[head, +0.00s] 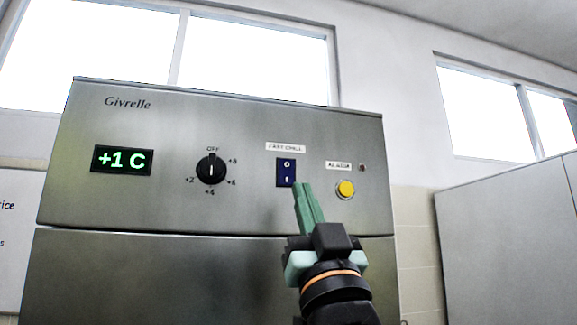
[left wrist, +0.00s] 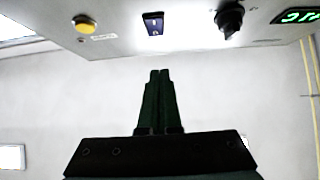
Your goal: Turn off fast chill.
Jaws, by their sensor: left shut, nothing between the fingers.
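The fast chill switch (head: 286,172) is a dark blue rocker under a "FAST CHILL" label on the steel appliance's panel (head: 240,125). It is marked O at the top and I at the bottom. The switch also shows at the top of the left wrist view (left wrist: 153,23). My left gripper (head: 302,187) has green fingers, shut and empty. In the head view its tips overlap the panel just right of the switch's lower end. In the left wrist view the fingers (left wrist: 159,73) point toward the panel, with the switch beyond the tips. I cannot tell whether they touch the panel.
A black dial (head: 211,169) and a green "+1 C" display (head: 122,160) are left of the switch. A yellow alarm button (head: 345,189) and a small dark red lamp (head: 362,168) are to the right. A grey cabinet (head: 510,240) stands at the right.

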